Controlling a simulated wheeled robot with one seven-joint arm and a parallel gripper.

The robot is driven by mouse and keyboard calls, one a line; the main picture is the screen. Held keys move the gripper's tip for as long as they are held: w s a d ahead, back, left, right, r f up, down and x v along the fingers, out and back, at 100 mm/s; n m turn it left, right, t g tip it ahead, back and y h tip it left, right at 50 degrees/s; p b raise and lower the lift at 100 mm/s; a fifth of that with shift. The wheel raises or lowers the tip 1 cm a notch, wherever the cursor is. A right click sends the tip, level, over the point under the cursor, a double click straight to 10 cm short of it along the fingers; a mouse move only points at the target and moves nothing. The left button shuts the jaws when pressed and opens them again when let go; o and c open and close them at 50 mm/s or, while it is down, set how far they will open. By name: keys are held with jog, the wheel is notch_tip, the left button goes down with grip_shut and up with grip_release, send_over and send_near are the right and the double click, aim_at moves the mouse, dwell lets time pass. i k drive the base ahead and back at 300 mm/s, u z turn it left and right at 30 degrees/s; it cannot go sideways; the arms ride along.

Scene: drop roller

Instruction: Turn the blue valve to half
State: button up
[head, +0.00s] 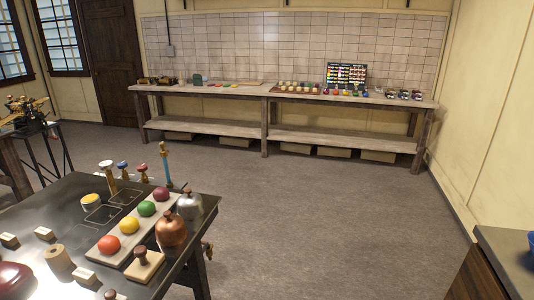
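My gripper is not in view.
A long workbench (262,92) stands along the far wall. The middle floor is clear.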

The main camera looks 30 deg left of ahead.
aim_at(121, 165)
jog(key=i, duration=1)
jog(key=u, duration=1.45)
jog(key=i, duration=4.65)
jog(key=u, duration=0.85)
